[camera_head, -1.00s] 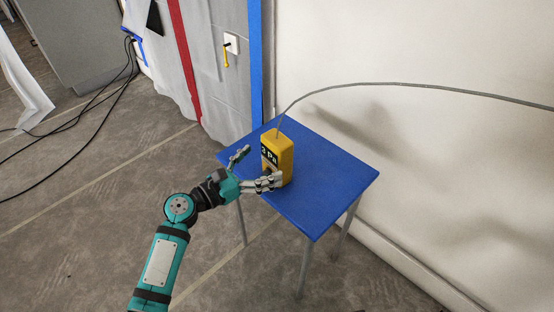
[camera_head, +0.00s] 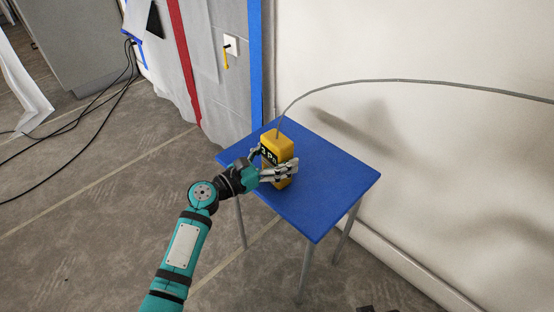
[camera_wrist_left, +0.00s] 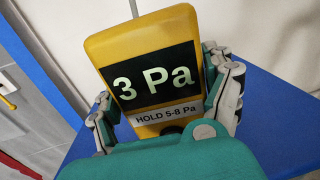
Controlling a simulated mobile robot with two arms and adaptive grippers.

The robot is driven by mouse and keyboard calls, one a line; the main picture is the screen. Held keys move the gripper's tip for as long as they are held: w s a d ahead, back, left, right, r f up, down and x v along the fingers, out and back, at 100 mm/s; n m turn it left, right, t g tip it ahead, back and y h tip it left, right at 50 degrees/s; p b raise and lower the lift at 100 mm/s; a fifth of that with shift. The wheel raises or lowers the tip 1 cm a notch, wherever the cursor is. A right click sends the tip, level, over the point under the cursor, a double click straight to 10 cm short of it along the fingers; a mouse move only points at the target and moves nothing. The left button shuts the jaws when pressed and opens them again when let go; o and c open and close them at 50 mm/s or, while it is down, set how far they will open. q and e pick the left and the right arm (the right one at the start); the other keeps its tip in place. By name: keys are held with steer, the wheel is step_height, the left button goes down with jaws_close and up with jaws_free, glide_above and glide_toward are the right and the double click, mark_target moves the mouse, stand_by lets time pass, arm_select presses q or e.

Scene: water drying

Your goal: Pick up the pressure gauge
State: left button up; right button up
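The pressure gauge (camera_head: 285,147) is a yellow box with a black display, upright or nearly so on the blue table (camera_head: 335,182). In the left wrist view the gauge (camera_wrist_left: 150,42) fills the middle, reading "3 Pa" above a "HOLD 5-8 Pa" label. My left gripper (camera_head: 269,161) has its fingers on both sides of the gauge, seemingly touching it. In the left wrist view the fingers of the gripper (camera_wrist_left: 165,108) flank the gauge; their inner contact is partly hidden. The gauge's base seems to rest on the table. My right gripper is not in view.
A thin grey hose (camera_head: 400,81) rises from the gauge's top and arcs right along the white wall. The table top is otherwise clear. Black cables (camera_head: 92,112) lie on the floor at left. A yellow-handled fixture (camera_head: 226,59) is on the back wall.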

mark_target(269, 147)
arm_select(q)
steer(key=c, duration=0.8)
steer(key=shift+r, duration=0.2)
step_height(269, 147, up, 4)
steer(key=shift+r+p, duration=0.1)
steer(key=shift+p, duration=1.05)
step_height(269, 147, up, 5)
steer(key=shift+p, duration=1)
steer(key=shift+r, duration=0.25)
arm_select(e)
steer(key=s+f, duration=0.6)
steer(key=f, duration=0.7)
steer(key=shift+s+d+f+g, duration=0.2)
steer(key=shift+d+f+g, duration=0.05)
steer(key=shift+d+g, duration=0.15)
